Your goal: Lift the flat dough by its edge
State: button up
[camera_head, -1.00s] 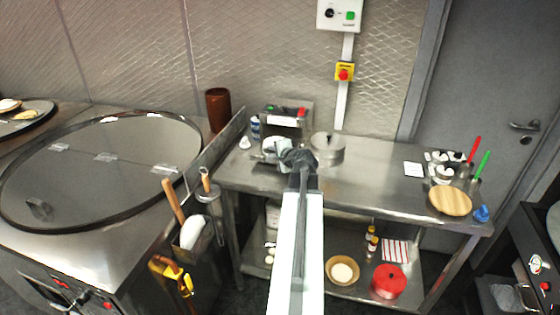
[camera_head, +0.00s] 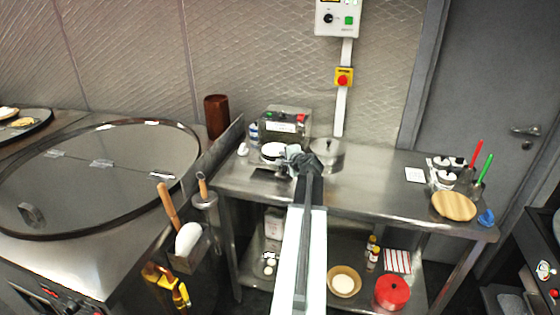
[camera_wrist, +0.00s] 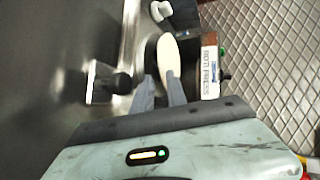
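The flat dough is a thin white disc (camera_head: 273,150) at the roti press (camera_head: 288,122), left of my gripper in the head view. In the wrist view the dough (camera_wrist: 169,60) shows as a narrow pale oval, between a dark round plate (camera_wrist: 150,55) and the press body (camera_wrist: 208,62). My gripper (camera_wrist: 160,76) is open, with its two grey fingers apart and the dough's near edge at the gap between the tips. I cannot tell whether a finger touches it. In the head view my gripper (camera_head: 294,152) partly hides the press area.
A steel pot (camera_head: 328,154) stands just right of my gripper. A black knob (camera_wrist: 121,83) on a metal bracket is left of the fingers in the wrist view. A round wooden board (camera_head: 454,206) is at the table's right. The table's middle (camera_head: 375,180) is clear.

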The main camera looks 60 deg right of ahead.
jog(key=shift+x, duration=1.1)
grip_shut()
notch_tip(320, 180, up, 3)
jog(key=p, duration=0.2)
jog(key=shift+p, duration=0.35)
jog(key=shift+f, duration=0.2)
jog(key=f+p+v, duration=0.1)
jog(key=p+v, duration=0.3)
jog(key=v, duration=1.1)
jog(key=shift+s+a, duration=0.1)
